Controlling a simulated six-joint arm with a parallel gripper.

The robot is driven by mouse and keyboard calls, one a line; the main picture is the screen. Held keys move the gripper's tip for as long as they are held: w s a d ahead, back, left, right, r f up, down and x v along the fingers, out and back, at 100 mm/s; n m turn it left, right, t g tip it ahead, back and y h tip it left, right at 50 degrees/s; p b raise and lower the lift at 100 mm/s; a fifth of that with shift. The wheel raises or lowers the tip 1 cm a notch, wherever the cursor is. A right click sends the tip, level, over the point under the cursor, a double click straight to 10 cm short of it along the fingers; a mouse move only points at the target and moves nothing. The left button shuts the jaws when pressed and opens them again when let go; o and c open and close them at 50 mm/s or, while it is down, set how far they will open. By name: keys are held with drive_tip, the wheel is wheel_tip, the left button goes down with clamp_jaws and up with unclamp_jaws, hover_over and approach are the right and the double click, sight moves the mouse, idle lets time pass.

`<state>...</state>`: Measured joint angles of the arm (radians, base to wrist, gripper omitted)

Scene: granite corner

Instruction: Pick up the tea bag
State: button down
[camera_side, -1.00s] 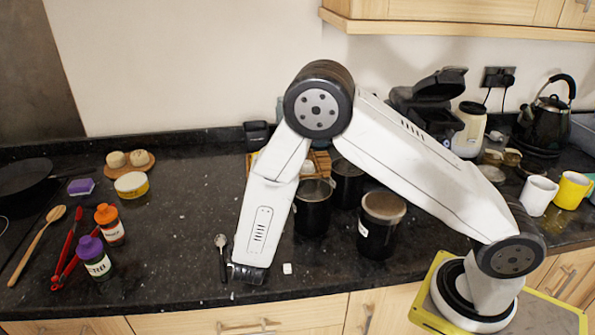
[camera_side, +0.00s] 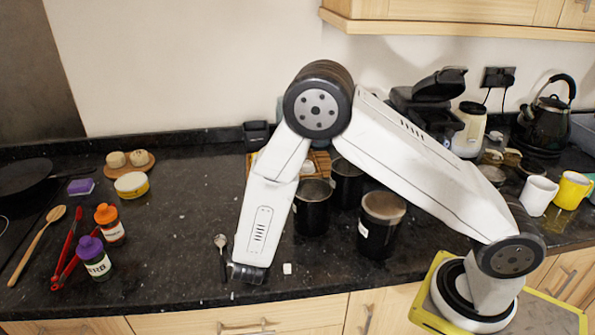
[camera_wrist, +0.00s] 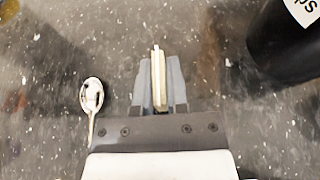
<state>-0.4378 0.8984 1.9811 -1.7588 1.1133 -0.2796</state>
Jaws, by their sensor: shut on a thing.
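The tea bag (camera_wrist: 157,78) shows in the wrist view as a thin, cream, upright strip between the two grey fingers of my gripper (camera_wrist: 160,84). The fingers are shut on it from both sides, and its top edge sticks out a little past the fingertips. In the side view the dark end of my gripper (camera_side: 247,273) is low over the worktop's front edge. The fingers and the tea bag are hidden there behind the wrist, so I cannot tell whether the bag touches the worktop.
A metal spoon (camera_side: 221,256) lies close left of my gripper. A small white piece (camera_side: 287,268) lies close right. Dark jars (camera_side: 312,207) (camera_side: 381,224) stand behind to the right. Spice bottles (camera_side: 94,258) (camera_side: 110,225) stand left. The worktop between is clear.

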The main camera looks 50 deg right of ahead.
drive_tip(key=shift+r, duration=0.2)
drive_tip(key=shift+r, duration=0.8)
drive_tip(key=s+d+r, duration=0.1)
drive_tip(key=s+r, duration=1)
drive_tip(key=s, duration=0.3)
